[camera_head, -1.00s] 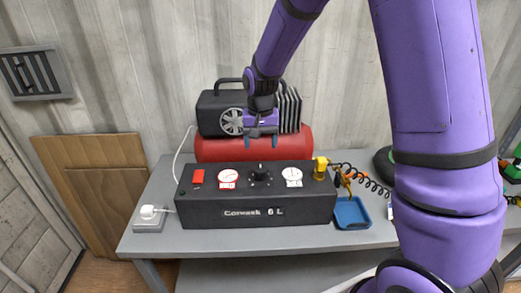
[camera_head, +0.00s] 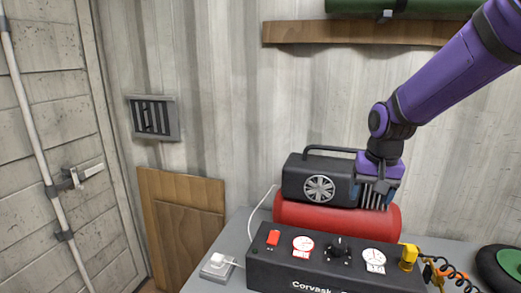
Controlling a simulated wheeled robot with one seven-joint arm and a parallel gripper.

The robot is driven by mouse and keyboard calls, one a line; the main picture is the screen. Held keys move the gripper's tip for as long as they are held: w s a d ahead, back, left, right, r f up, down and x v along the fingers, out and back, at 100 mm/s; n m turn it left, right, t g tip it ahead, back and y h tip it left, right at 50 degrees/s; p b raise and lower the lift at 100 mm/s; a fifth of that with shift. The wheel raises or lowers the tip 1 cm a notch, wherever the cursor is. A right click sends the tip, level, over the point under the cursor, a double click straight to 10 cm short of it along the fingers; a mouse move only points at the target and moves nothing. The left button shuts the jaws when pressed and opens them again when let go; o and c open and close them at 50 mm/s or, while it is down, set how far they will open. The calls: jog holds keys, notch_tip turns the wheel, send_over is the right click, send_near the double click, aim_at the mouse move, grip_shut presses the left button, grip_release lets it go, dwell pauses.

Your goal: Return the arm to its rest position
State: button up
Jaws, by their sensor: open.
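My purple arm comes in from the upper right of the head view. My gripper (camera_head: 374,203) points down at its end, in front of the ribbed right end of the black compressor motor (camera_head: 297,179). It appears above the right part of the red tank (camera_head: 335,218). Its jaws are open and I see nothing between them. Whether the fingers touch the compressor cannot be told from this view.
The black control box (camera_head: 335,262) with red switch, gauges and knob stands on the grey table (camera_head: 222,240). A white plug in a socket (camera_head: 217,264) is at left. A yellow fitting (camera_head: 408,257) and a black wheel (camera_head: 503,265) are at right. A wooden shelf (camera_head: 360,33) hangs above.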

jog(key=s+d+r+n+t, duration=0.1)
jog(key=s+r, duration=0.4)
jog(key=s, duration=0.6)
jog(key=s+d+r+n+t, duration=0.1)
jog(key=s+r, duration=0.5)
jog(key=s, duration=0.6)
jog(key=shift+d+n+t, duration=0.3)
jog(key=shift+d+t, duration=0.6)
jog(key=shift+d, duration=0.3)
jog(key=shift+r, duration=0.1)
